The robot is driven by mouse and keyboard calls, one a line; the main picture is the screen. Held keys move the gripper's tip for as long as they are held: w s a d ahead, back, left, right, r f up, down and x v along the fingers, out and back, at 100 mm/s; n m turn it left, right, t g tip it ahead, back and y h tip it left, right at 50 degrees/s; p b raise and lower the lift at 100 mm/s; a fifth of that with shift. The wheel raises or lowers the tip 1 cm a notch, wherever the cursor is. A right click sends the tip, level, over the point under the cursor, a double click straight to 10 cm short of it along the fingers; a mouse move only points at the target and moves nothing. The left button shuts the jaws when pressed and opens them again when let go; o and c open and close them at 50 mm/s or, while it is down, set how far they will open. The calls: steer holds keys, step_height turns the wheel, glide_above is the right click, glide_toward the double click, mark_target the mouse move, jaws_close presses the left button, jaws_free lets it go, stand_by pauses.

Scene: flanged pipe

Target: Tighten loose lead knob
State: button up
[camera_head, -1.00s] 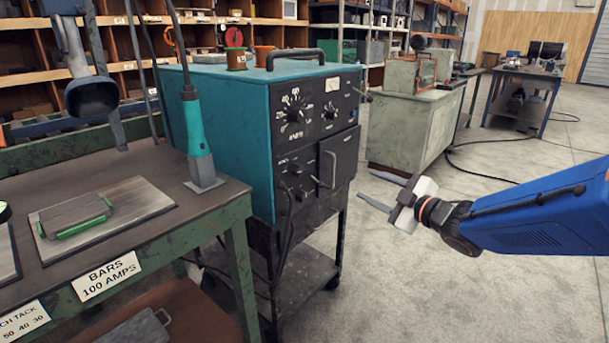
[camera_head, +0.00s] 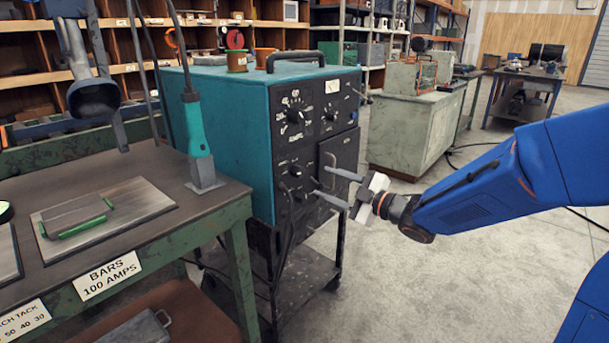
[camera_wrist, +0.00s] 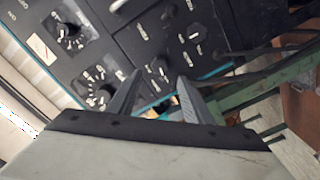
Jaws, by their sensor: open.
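The teal machine (camera_head: 228,130) has a black front panel with several knobs. A lower knob (camera_head: 297,170) and another small knob (camera_head: 301,195) sit beside a dark lead that hangs down the front. I cannot tell for certain which one is the lead knob. My gripper (camera_head: 322,181) is open and empty, its fingers pointing left at the lower panel. In the wrist view my gripper (camera_wrist: 158,76) shows a small panel knob (camera_wrist: 160,68) between its fingertips, with another knob (camera_wrist: 195,33) above right. Contact with either knob is not visible.
A green workbench (camera_head: 235,225) stands left of the machine, holding a torch (camera_head: 197,140) and metal plates. A grey cabinet (camera_head: 405,140) stands behind right. The floor on the right is open.

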mark_target(302, 173)
steer(key=x, duration=0.9)
steer(key=c, duration=1.1)
